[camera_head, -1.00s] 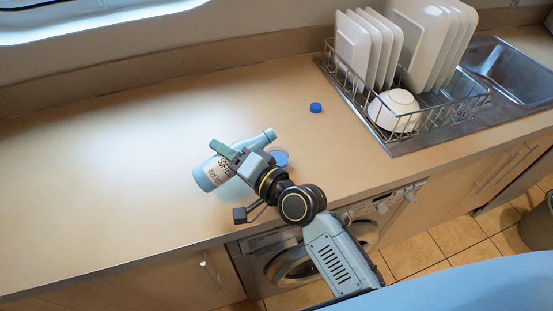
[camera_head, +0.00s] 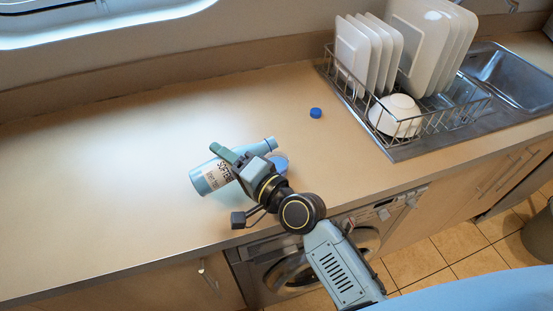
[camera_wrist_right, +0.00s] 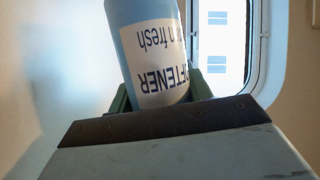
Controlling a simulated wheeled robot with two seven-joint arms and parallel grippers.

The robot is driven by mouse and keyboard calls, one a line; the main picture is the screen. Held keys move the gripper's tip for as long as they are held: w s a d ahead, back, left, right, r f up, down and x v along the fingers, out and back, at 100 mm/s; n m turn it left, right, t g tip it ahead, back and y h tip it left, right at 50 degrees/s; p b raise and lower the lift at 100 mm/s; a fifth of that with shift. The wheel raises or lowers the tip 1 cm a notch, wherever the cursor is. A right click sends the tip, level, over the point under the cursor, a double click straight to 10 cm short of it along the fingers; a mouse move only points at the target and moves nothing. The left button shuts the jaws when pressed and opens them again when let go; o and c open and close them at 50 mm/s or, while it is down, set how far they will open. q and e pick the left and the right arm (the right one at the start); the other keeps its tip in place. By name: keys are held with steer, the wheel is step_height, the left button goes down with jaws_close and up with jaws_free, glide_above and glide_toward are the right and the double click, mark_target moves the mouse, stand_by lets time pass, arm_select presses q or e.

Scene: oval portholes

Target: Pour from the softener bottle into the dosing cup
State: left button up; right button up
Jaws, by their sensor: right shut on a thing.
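The light blue softener bottle (camera_head: 214,176) is tilted far over, almost lying, in the head view. Its neck points to the upper right and its base to the lower left. My right gripper (camera_head: 238,158) is shut around its middle. In the right wrist view the bottle (camera_wrist_right: 150,45) fills the jaws, with its SOFTENER label upside down. A blue round dosing cup (camera_head: 280,162) stands on the counter just below and right of the bottle's mouth, partly hidden by my gripper. No liquid stream can be made out. My left gripper is not in view.
A small blue cap (camera_head: 315,113) lies on the counter (camera_head: 100,150) behind the cup. A wire dish rack (camera_head: 385,140) with plates and a white bowl (camera_head: 396,115) stands at the right beside the sink (camera_head: 512,75). The counter's left side is clear.

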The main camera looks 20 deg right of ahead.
steer(key=shift+r, duration=0.2)
stand_by(0.3)
